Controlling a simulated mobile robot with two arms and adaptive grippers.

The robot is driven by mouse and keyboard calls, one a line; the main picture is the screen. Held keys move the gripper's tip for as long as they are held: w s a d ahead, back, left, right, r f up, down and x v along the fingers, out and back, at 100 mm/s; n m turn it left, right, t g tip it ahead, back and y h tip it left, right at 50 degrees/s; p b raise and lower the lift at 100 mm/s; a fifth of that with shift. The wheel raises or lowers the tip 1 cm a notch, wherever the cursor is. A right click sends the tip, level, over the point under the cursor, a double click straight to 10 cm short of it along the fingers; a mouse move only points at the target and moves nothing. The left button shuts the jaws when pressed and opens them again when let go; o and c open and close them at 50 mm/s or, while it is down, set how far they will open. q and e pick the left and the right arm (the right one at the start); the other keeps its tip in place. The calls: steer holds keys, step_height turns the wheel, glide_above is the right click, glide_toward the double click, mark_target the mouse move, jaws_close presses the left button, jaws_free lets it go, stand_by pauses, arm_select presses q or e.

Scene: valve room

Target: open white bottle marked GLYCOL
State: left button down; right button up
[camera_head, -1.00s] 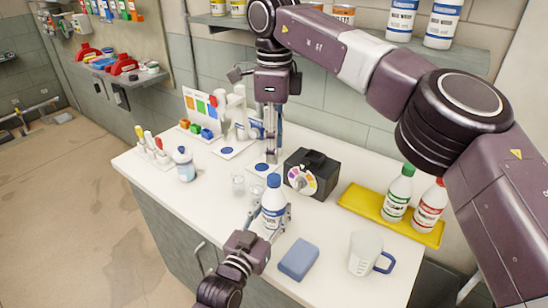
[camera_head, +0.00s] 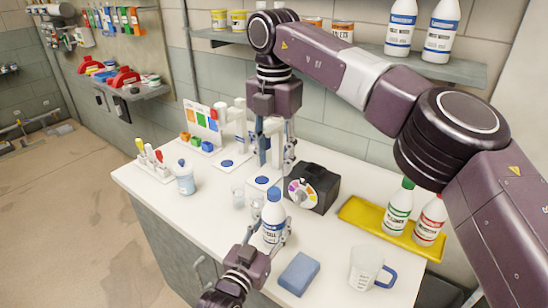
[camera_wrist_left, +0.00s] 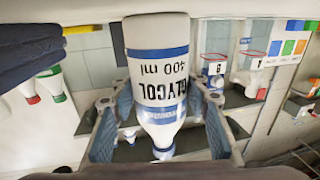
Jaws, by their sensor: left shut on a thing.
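The white bottle marked GLYCOL (camera_head: 273,222) stands upright near the counter's front, its blue cap (camera_head: 274,194) on. I cannot tell whether its base touches the counter. My left gripper (camera_head: 274,238) is shut around the bottle's body from the front. In the left wrist view the bottle (camera_wrist_left: 160,75) appears upside down between the two fingers, with GLYCOL and 400 ml readable. My right gripper (camera_head: 275,155) points down behind the bottle and above its cap, fingers apart and empty.
A black box with a coloured dial (camera_head: 311,187) is right of the bottle. A blue block (camera_head: 299,273), a measuring jug (camera_head: 367,267) and a yellow tray (camera_head: 362,214) with two bottles occupy the right. The front left counter is clear.

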mark_target(274, 190)
steer(key=m, duration=0.7)
steer(key=shift+m, duration=0.3)
steer(key=m, duration=0.7)
steer(key=shift+f, duration=4)
